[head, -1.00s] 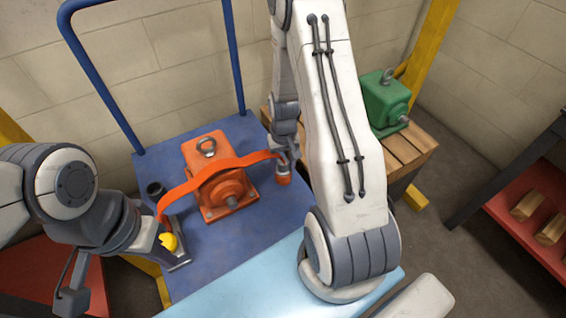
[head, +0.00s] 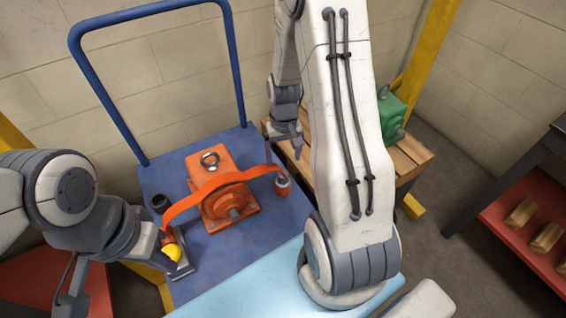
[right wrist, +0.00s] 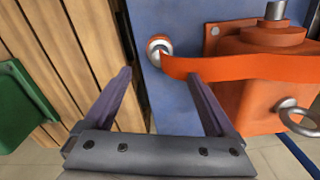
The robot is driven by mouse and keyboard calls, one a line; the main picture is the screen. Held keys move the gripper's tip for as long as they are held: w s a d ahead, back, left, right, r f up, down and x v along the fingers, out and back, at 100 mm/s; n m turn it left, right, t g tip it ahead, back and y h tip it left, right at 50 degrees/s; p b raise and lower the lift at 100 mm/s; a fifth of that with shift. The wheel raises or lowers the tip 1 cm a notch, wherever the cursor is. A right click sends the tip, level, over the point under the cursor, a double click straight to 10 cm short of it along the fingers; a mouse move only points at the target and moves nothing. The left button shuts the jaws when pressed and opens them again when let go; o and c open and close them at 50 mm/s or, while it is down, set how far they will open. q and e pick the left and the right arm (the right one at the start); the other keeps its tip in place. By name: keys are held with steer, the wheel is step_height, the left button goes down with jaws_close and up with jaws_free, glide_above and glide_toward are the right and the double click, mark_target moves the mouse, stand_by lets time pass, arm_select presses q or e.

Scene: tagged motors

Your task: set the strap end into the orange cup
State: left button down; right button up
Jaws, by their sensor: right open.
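An orange strap (head: 190,204) arches over an orange motor (head: 236,206). Its right end meets the orange cup (head: 282,189); in the right wrist view the strap (right wrist: 240,70) reaches the cup's pale ring (right wrist: 158,46), but how deep it sits I cannot tell. My right gripper (head: 296,146) is above and behind that cup, open, with nothing between its fingers (right wrist: 160,100). The strap's left end comes down beside a yellow piece (head: 172,252) at my left gripper (head: 180,262). Whether those fingers are closed on it is unclear.
The blue cart (head: 215,255) carries the motor and a dark cup (head: 160,203); its blue rail (head: 100,85) rises behind. A green motor (head: 391,115) stands on a wooden pallet (head: 412,160) at the right. A shelf (head: 530,225) holds wooden blocks.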

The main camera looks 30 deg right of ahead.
steer(key=s+a+r+n, duration=0.3)
steer(key=a+r, duration=0.3)
steer(key=a, duration=0.3)
steer(key=s+a+r+n, duration=0.3)
steer(key=a+r, duration=0.4)
steer(key=a, duration=0.2)
steer(key=s+a+r+n, duration=0.2)
steer(key=s+a, duration=0.1)
steer(key=s, duration=0.3)
steer(key=s+a+r+n, duration=0.2)
steer(key=s+a, duration=0.2)
steer(key=s, duration=0.3)
steer(key=shift+s+n+y, duration=0.2)
steer(key=shift+n+y, duration=0.2)
steer(key=shift+r+p, duration=0.15)
steer(key=shift+p, duration=0.15)
step_height(320, 180, up, 25)
steer(key=p, duration=2.5)
steer(key=shift+r, duration=0.15)
